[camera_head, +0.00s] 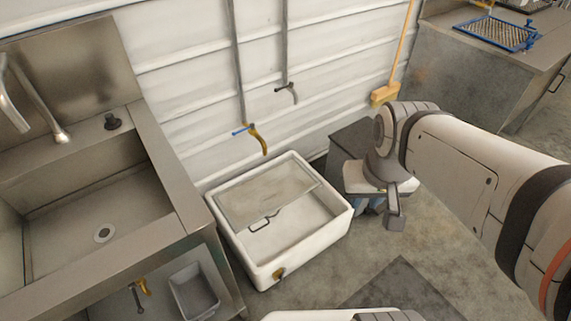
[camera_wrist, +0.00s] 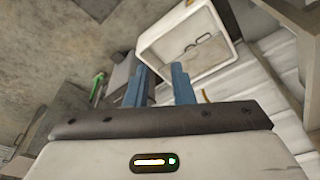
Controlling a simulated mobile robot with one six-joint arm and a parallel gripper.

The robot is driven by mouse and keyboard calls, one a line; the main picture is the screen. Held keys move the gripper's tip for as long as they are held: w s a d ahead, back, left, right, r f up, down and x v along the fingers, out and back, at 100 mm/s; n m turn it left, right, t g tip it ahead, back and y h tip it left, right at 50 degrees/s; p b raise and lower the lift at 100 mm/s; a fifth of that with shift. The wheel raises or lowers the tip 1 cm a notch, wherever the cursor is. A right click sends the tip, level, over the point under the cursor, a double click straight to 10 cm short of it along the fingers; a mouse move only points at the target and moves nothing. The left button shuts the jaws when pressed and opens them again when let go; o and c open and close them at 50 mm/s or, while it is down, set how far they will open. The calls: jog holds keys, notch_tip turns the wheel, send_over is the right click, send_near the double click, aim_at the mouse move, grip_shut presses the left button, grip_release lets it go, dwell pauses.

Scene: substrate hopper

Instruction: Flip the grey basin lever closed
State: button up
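No lever is clearly marked as the grey basin's. A small grey basin (camera_head: 195,291) stands under the sink counter at the lower left of the head view. A tap with a yellow handle (camera_head: 145,286) hangs left of it; whether its lever is open or closed is too small to tell. My gripper (camera_wrist: 159,72) shows two blue fingers apart with nothing between them in the wrist view. In the head view its blue fingers are partly hidden under my wrist, to the right of the white basin and far from the grey basin.
The white basin (camera_head: 346,213) stands on the floor with a grey panel (camera_head: 268,193) over part of it. A wall tap with a blue lever (camera_head: 243,130) hangs above it; a dark tap (camera_head: 288,91) is further right. The steel sink (camera_head: 165,175) fills the left.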

jog(key=shift+w, duration=0.1)
jog(key=shift+a, duration=0.1)
jog(key=m+g+b, duration=0.2)
jog(key=m+b, duration=0.7)
jog(key=b, duration=1.5)
send_over(284, 270)
notch_tip(284, 270, down, 74)
jog(key=shift+w+r, duration=0.15)
jog(key=shift+r, duration=0.05)
notch_tip(284, 270, down, 8)
jog(key=b, duration=0.4)
jog(key=shift+r+b, duration=0.15)
jog(key=shift+b, duration=0.2)
